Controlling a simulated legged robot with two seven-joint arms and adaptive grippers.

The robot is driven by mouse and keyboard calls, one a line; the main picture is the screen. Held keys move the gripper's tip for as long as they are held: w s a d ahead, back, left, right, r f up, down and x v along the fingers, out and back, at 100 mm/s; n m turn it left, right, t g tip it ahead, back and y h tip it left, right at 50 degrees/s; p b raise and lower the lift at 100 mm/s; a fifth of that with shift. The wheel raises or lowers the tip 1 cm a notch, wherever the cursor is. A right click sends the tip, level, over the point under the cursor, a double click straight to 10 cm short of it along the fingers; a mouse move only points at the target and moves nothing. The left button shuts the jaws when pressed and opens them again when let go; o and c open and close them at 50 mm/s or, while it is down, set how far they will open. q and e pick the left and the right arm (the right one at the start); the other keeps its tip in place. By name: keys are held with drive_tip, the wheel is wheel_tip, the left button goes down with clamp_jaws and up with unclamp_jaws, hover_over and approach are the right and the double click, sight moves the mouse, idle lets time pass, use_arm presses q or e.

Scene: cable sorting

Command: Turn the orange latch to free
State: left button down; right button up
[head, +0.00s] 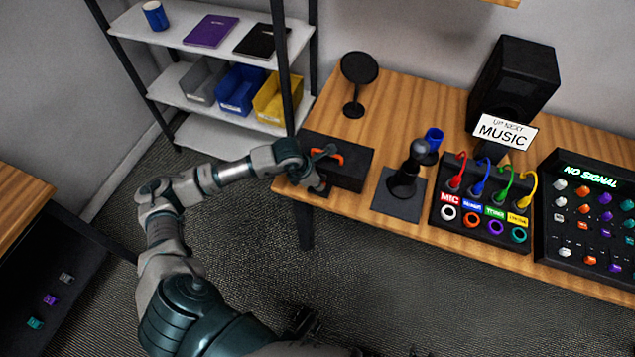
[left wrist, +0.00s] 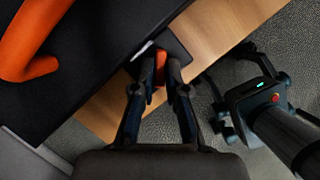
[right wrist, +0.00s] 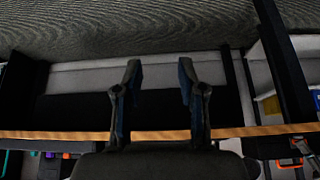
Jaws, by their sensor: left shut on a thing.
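A black case (head: 352,178) with an orange handle (head: 331,154) on top sits at the table's left end. The handle also shows at the upper left of the left wrist view (left wrist: 30,45). My left gripper (head: 318,183) is at the left end of the case. In the left wrist view its fingers (left wrist: 160,80) are shut on the small orange latch (left wrist: 160,66), which shows between the fingertips beside a black plate. In the head view the latch is hidden behind my gripper. My right gripper (right wrist: 159,75) is open and empty in the right wrist view.
Right of the case stand a black joystick (head: 406,170), a cable box (head: 480,220) with coloured plugs, and a button panel (head: 590,220). A black round-headed stand (head: 357,80) and a speaker (head: 515,80) are behind. A shelf (head: 185,85) with bins stands at back left.

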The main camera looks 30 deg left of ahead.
use_arm(q)
drive_tip(key=m, duration=0.2)
drive_tip(key=m+g+h+b, duration=0.1)
drive_tip(key=m, duration=0.1)
drive_tip(key=m+b, duration=0.1)
drive_tip(key=m, duration=0.1)
drive_tip(key=shift+w+a+f+g+h, duration=0.1)
drive_tip(key=shift+w+a+g+h, duration=0.1)
drive_tip(key=shift+a+g+h, duration=0.1)
drive_tip(key=shift+m+g+b, duration=0.3)
drive_tip(key=shift+m+b, duration=0.15)
drive_tip(key=shift+m, duration=0.55)
use_arm(e)
drive_tip(key=w+a+r+t+y, duration=0.1)
drive_tip(key=w+a+r+t, duration=0.2)
drive_tip(key=w+t, duration=0.3)
drive_tip(key=shift+w+r+y, duration=0.3)
drive_tip(key=shift+w+r, duration=0.4)
drive_tip(key=shift+w, duration=0.5)
use_arm(q)
drive_tip(key=shift+w, duration=0.1)
use_arm(e)
drive_tip(key=shift+w, duration=0.1)
